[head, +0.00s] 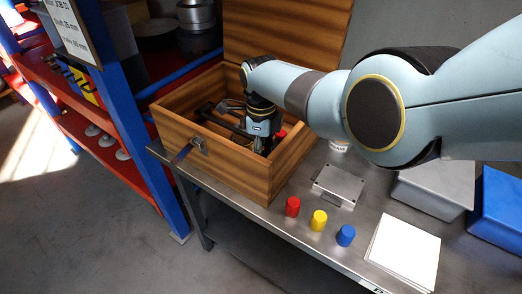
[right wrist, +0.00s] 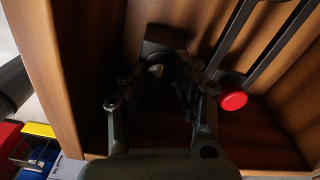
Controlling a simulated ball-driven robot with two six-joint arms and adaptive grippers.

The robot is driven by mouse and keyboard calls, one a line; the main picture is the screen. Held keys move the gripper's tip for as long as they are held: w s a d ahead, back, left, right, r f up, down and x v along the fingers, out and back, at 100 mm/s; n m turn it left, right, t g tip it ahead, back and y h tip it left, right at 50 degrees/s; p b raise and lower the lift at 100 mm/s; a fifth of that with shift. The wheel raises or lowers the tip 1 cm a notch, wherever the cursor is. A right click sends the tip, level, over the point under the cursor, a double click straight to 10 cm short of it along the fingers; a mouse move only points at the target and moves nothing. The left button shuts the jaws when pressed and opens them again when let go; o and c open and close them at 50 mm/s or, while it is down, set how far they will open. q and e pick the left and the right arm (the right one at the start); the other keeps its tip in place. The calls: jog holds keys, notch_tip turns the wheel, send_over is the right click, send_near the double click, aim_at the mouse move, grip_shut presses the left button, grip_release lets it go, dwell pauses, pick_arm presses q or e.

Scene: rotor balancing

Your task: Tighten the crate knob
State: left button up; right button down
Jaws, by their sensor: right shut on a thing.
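The wooden crate (head: 220,158) stands on the metal bench with its lid (head: 285,35) up. My right gripper (head: 259,143) reaches down into it, and its tips are hard to make out in the head view. In the right wrist view my right gripper (right wrist: 160,72) is shut on a small dark part with a pale metal spot, seemingly the knob; the fingers hide most of it. A red round cap (right wrist: 233,100) lies to the right of the fingers, apart from them, near dark bars (right wrist: 250,45). My left gripper is not in view.
Red (head: 292,206), yellow (head: 318,220) and blue (head: 345,235) cylinders stand in front of a metal plate (head: 339,186). A white sheet (head: 402,252), a grey bin (head: 432,190) and a blue bin (head: 500,209) are to the right. A red shelf rack (head: 110,150) stands left.

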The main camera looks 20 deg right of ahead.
jog(key=shift+m, duration=0.6)
jog(key=c, duration=1)
grip_release()
notch_tip(320, 180, up, 12)
